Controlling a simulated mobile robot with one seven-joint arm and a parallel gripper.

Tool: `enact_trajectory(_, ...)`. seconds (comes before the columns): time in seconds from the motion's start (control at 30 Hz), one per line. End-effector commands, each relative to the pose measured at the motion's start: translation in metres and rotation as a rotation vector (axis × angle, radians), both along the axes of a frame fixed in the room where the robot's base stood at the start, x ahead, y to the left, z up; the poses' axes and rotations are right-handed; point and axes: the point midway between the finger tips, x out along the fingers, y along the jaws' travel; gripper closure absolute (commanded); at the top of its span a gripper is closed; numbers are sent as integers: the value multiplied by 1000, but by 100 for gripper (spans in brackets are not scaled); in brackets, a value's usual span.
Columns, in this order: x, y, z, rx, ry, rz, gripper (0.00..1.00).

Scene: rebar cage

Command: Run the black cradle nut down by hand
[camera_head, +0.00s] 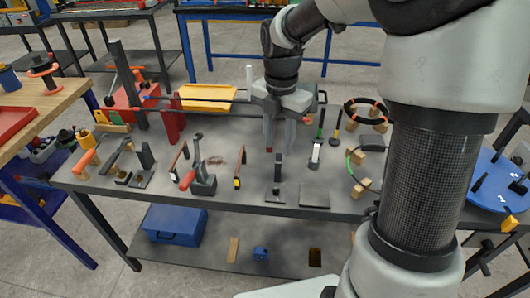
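My gripper (279,147) points down over the middle of the dark workbench (235,180). Its two grey fingers look apart, and I see nothing held between them. Dark horizontal bars (195,98) run along the back of the bench from a tall post towards my gripper, past a red stand (173,120). I cannot pick out the black cradle nut; it is too small to tell or hidden by my gripper. A small black upright stand (278,168) is on the bench just in front of my gripper.
A red-handled clamp (203,180) stands left of centre, with hand tools farther left. A yellow tray (207,97) is at the back. Black-and-orange rings (366,111) and wooden blocks (355,157) lie to the right. A blue toolbox (174,225) sits on the lower shelf.

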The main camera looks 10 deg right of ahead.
Motion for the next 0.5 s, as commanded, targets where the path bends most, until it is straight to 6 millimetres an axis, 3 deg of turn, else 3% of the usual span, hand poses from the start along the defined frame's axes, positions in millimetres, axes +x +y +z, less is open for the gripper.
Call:
enact_trajectory(0.17, 0, 0, -19, 1, 4, 17, 67)
enact_trajectory(0.5, -1, 1, -93, 2, 5, 14, 67)
